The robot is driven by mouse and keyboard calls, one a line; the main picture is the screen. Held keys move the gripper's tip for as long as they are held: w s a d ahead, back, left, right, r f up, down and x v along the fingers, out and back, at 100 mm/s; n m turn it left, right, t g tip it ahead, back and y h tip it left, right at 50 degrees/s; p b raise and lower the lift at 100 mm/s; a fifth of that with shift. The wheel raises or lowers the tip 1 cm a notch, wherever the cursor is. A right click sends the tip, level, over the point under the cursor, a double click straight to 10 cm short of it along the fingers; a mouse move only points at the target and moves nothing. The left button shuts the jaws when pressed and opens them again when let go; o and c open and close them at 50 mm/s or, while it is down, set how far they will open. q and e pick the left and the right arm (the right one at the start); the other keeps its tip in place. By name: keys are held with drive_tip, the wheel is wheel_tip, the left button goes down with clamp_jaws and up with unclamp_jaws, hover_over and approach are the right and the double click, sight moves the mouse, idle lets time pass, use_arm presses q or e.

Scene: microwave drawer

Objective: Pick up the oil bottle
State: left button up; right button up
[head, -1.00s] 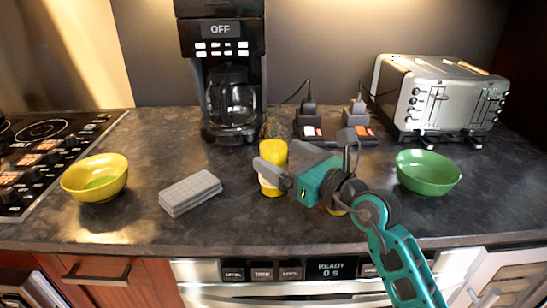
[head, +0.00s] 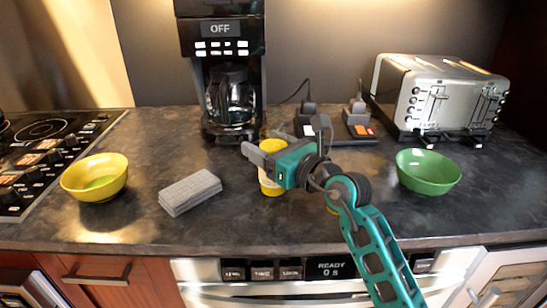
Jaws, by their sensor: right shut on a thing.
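The oil bottle (head: 271,187), yellow with a pale label, stands upright on the dark counter, in front of the coffee maker. My right gripper (head: 264,154) reaches in from the lower right and is shut on the oil bottle at its upper part. The fingers and the teal gripper body hide part of the bottle's top and right side. I cannot see clear space under the bottle. My left gripper is not in view.
A coffee maker (head: 221,62) stands behind. A grey sponge-like block (head: 190,192) and a yellow bowl (head: 96,178) lie to the left. A green bowl (head: 428,172) and a toaster (head: 438,100) are to the right. Plugged power sockets (head: 340,127) sit behind the gripper.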

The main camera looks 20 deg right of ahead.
drive_tip(key=c, duration=0.6)
wheel_tip(320, 180, up, 9)
drive_tip(key=shift+p, duration=1.1)
drive_tip(key=shift+r, duration=0.55)
